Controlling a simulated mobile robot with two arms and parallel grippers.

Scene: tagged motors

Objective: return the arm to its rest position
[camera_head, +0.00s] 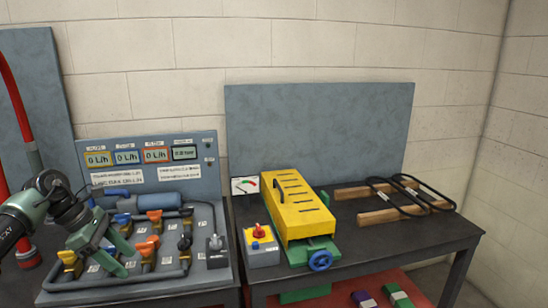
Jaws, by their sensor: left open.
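My left arm (22,214) comes in from the left edge and reaches over the left part of the grey panel station (120,285). Its green left gripper (108,250) points down and to the right, above or in front of the valves. Its fingers are apart, with nothing seen held between them. I cannot tell whether a finger touches a valve. The gripper hides part of the piping and valves behind it. My right arm and gripper do not show.
Orange, yellow, blue and black valves (146,248) stand close around the gripper. Right of them are a control box (260,246), a yellow-covered machine (292,205) with a blue handwheel (320,261), and black loops on wooden bars (408,196). A red pipe (14,98) rises at far left.

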